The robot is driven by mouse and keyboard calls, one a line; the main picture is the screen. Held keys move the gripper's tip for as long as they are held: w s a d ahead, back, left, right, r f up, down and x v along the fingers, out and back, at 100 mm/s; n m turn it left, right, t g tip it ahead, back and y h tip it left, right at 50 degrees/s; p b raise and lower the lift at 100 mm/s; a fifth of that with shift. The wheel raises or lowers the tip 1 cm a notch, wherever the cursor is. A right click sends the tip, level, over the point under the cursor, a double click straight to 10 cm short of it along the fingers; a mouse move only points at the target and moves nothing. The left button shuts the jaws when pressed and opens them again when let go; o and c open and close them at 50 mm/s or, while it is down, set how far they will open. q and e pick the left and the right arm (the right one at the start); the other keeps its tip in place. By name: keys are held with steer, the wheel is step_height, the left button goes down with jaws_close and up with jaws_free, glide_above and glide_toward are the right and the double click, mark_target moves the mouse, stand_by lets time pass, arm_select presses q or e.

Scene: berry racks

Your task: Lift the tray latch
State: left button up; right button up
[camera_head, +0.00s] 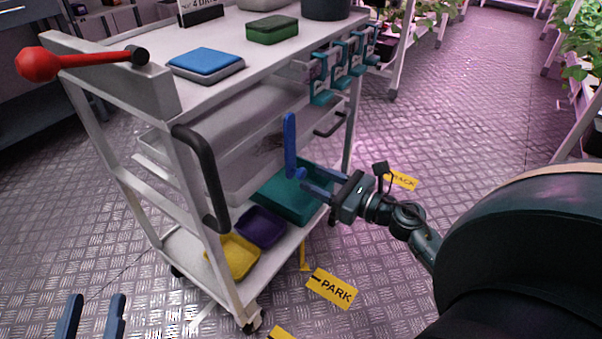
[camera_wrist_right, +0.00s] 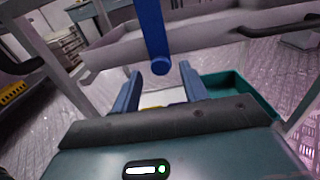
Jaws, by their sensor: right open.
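The blue latch (camera_head: 290,142) is a flat lever standing about upright at the front side of the grey trays (camera_head: 240,170) in the cart. Its rounded end is at the bottom; it also shows in the right wrist view (camera_wrist_right: 153,35). My right gripper (camera_head: 308,180) is open, its two blue fingers pointing at the latch's lower end. In the right wrist view the fingertips (camera_wrist_right: 163,75) sit either side of and below the rounded end, with nothing held. Whether they touch it I cannot tell. My left gripper (camera_head: 97,300) is open and empty at the bottom left.
The white cart (camera_head: 130,90) carries a red-knobbed lever (camera_head: 90,60) and a black handle (camera_head: 205,180). Teal (camera_head: 285,205), purple (camera_head: 262,228) and yellow (camera_head: 240,258) bins sit on its lower shelf. Metal floor right of the cart is clear around the yellow PARK sign (camera_head: 332,287).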

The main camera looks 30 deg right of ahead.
mark_target(304, 174)
steer(key=x, duration=0.4)
steer(key=shift+w+a, duration=0.15)
steer(key=shift+w, duration=0.25)
jaws_close()
